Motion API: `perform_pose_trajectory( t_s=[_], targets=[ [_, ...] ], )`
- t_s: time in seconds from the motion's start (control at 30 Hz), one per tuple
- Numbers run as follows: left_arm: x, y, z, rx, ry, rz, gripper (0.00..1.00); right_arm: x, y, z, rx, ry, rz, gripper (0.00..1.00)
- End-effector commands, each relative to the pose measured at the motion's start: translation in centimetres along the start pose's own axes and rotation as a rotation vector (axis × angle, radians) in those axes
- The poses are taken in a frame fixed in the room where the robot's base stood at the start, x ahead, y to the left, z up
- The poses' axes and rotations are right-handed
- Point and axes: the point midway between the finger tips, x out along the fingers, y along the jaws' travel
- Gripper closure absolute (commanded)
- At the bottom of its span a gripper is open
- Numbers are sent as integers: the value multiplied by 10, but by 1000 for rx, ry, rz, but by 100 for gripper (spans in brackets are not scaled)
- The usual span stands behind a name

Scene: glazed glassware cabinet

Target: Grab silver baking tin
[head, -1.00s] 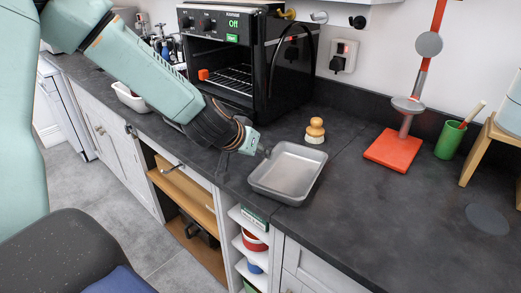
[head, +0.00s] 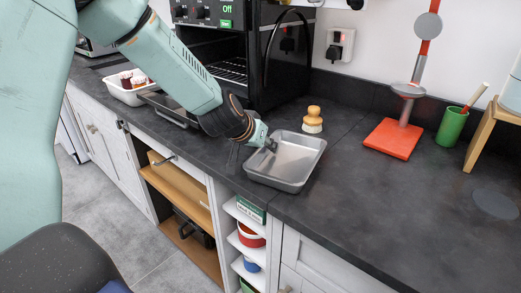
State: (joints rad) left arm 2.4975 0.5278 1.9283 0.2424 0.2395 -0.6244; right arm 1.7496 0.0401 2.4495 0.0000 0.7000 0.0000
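The silver baking tin (head: 292,158) is a shallow rectangular pan with a rolled rim. It sits flat on the dark worktop, right of the oven and near the front edge. My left arm reaches down from the upper left, and my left gripper (head: 270,146) is at the tin's left rim. Its fingers are small and dark here, and I cannot tell whether they are closed on the rim. My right gripper is not in view.
A black oven (head: 255,50) with its door open stands behind. A wooden-knobbed brush (head: 313,120) is just behind the tin. A red-based stand (head: 394,138) and green cup (head: 451,126) are right. A white tray (head: 128,92) and dark pan (head: 170,108) are left. The front right worktop is clear.

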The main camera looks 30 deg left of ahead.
Motion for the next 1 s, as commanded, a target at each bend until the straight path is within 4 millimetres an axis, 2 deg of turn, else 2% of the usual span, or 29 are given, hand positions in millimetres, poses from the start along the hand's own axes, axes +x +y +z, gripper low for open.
perform_pose_trajectory(
  t_s=[0.13, 0.47, 0.8, 1.0],
  targets=[
    [6, 0, 0, 2, 1, 0, 71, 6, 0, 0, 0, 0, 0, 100],
    [7, 0, -1, 0, 0, 0, 71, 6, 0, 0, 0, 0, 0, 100],
    [7, 0, -1, 0, 0, 0, 99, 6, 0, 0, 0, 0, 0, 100],
    [7, 0, -1, 0, 1, 0, 100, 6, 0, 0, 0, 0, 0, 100]
  ],
)
